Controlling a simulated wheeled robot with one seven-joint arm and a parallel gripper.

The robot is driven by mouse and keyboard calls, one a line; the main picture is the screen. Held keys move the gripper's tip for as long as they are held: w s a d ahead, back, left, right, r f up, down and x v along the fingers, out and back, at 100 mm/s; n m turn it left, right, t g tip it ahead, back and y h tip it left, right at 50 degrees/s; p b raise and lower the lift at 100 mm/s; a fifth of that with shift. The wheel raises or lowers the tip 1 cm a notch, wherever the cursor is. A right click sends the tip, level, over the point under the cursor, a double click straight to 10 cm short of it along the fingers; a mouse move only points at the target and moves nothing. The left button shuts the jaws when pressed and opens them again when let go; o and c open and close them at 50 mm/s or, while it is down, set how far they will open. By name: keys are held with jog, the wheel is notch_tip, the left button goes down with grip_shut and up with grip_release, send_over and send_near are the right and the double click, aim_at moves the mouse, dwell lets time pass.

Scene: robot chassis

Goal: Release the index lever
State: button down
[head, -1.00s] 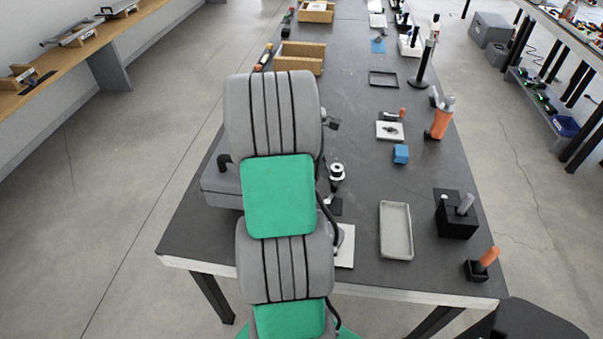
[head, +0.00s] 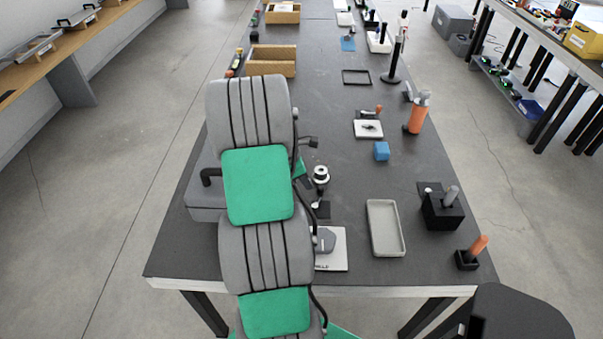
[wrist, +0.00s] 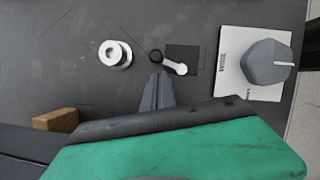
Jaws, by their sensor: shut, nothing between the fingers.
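A small white lever (wrist: 174,67) with a round end lies by a black ring (wrist: 155,56) and a dark square plate (wrist: 183,54) on the grey table. It looks like the index lever, but I see no label on it. In the head view the lever (head: 317,205) shows just right of my arm. My gripper (wrist: 157,76) is shut and empty. Its fingertips appear just below the ring and left of the lever's round end; I cannot tell whether they touch. In the head view my arm hides the gripper.
A white spool-like knob (wrist: 115,54) stands left of the lever. A white plate with a grey knob (wrist: 267,62) is on the right. A wooden block (wrist: 56,120) is at lower left. A grey tray (head: 386,228) and blue cube (head: 381,151) lie farther right.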

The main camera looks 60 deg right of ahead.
aim_at(321, 190)
jog(key=shift+x, duration=1.55)
jog(key=shift+s+d+r+m+p, duration=0.1)
jog(key=shift+m+p, duration=0.1)
jog(key=shift+m, duration=0.15)
jog(key=shift+s+d+m+p, duration=0.1)
jog(key=shift+s+m+p, duration=0.1)
jog(key=shift+m, duration=0.15)
jog(key=shift+s+d+m+g+y+p, duration=0.15)
jog(key=shift+m+g+y, duration=0.1)
jog(key=shift+m, duration=0.2)
jog(key=shift+d+m+g+y+p, duration=0.15)
jog(key=shift+m+y, duration=0.1)
jog(key=shift+m, duration=0.2)
jog(key=m, duration=0.1)
jog(key=s+m+y, duration=0.1)
jog(key=shift+d+m+p, duration=0.15)
jog(key=shift+m+p, duration=0.25)
jog(key=m, duration=0.1)
jog(key=m+y, duration=0.1)
jog(key=shift+s+d+m, duration=0.1)
jog(key=shift+s+m, duration=0.2)
jog(key=shift+s, duration=0.1)
jog(key=m, duration=0.1)
jog(key=s+m+y, duration=0.1)
jog(key=m, duration=0.1)
jog(key=shift+p, duration=0.35)
